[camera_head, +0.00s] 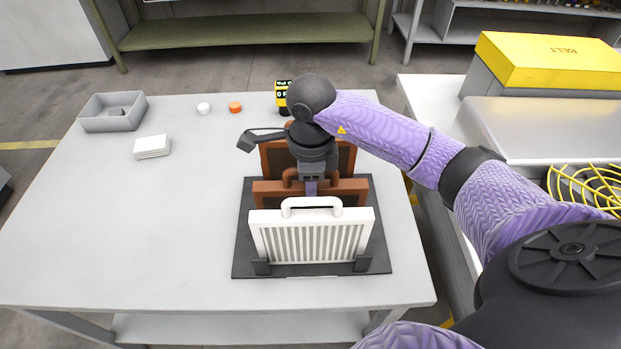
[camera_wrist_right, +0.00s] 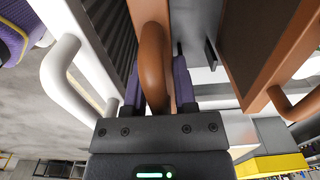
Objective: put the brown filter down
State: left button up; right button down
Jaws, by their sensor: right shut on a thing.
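A brown filter (camera_head: 268,194) with a looped handle stands upright between the white filter (camera_head: 310,238) and a second brown filter (camera_head: 345,158) at the back. My right gripper (camera_head: 310,188) is shut on the middle brown filter's handle. In the right wrist view, that brown handle (camera_wrist_right: 153,55) runs between the fingers of my right gripper (camera_wrist_right: 160,88). The white filter's handle (camera_wrist_right: 55,75) is beside it on the left, and the back brown filter (camera_wrist_right: 262,50) is on the right. The middle filter's lower edge is hidden behind the white filter. My left gripper is not in view.
The filters stand over a black base (camera_head: 243,245) on the grey table (camera_head: 120,225). A grey bin (camera_head: 95,122), white cards (camera_head: 152,147), a white cap (camera_head: 203,108) and an orange cap (camera_head: 235,107) lie farther back.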

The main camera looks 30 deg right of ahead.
jog(key=shift+c, duration=2)
grip_release()
jog(key=shift+r, duration=0.2)
notch_tip(320, 180, up, 12)
jog(key=p, duration=0.3)
jog(key=shift+f, duration=0.1)
